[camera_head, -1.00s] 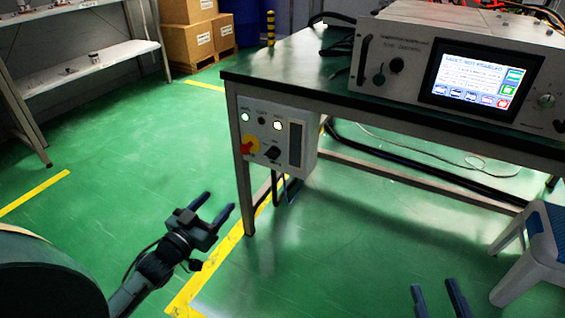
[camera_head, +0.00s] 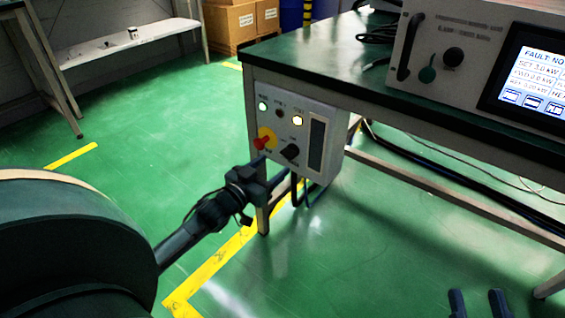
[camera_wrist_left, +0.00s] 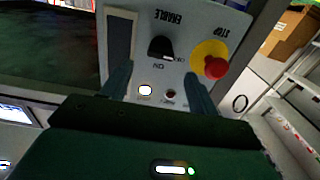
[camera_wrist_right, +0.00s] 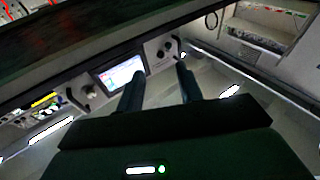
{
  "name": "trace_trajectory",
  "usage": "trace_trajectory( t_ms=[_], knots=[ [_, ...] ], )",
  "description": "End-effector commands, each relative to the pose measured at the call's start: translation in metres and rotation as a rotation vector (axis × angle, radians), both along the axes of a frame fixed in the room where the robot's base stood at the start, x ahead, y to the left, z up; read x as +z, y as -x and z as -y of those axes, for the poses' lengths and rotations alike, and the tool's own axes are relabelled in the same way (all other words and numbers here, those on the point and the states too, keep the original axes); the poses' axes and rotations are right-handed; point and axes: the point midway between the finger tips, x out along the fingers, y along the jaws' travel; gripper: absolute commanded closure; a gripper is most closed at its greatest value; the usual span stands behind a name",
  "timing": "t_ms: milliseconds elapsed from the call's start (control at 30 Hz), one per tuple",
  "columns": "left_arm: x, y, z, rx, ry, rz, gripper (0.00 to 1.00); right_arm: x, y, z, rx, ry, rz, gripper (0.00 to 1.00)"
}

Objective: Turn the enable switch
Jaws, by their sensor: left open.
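The enable switch is a black rotary knob (camera_head: 290,152) on the grey control box (camera_head: 330,118) fixed to the table's front left. In the left wrist view the knob (camera_wrist_left: 161,47) sits under the word ENABLE, between and beyond my fingers. My left gripper (camera_head: 276,168) is open and empty, just in front of the box's lower part; I cannot tell whether it touches. In the left wrist view its fingers (camera_wrist_left: 158,85) stand apart. My right gripper (camera_head: 476,302) is open and empty at the bottom right, away from the box.
A red stop button on a yellow base (camera_head: 264,141) is left of the knob, close to my left fingers. The generator (camera_head: 450,60) with its lit screen stands on the green-topped table (camera_head: 300,62). Cables hang below the box. The green floor to the left is open.

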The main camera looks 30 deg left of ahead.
Motion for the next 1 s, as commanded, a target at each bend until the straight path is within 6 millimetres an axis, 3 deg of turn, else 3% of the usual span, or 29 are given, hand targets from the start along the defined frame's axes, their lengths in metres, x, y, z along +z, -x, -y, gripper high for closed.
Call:
trace_trajectory(
  t_ms=[100, 300, 700, 1000],
  knots=[
    [-0.002, -0.023, 0.001, 0.000, -0.001, 0.003, 0.40, -0.004, 0.000, -0.001, 0.012, -0.019, 0.001, 0.64],
    [-0.001, -0.045, 0.003, 0.000, 0.001, 0.001, 0.40, 0.006, -0.003, -0.001, 0.018, -0.022, 0.063, 0.64],
    [0.000, -0.052, 0.004, 0.000, 0.000, -0.001, 0.40, 0.013, -0.005, 0.000, 0.017, -0.016, 0.099, 0.64],
    [0.000, -0.051, 0.004, 0.000, 0.001, 0.000, 0.64, 0.013, -0.006, 0.000, 0.017, -0.016, 0.099, 0.64]
  ],
)
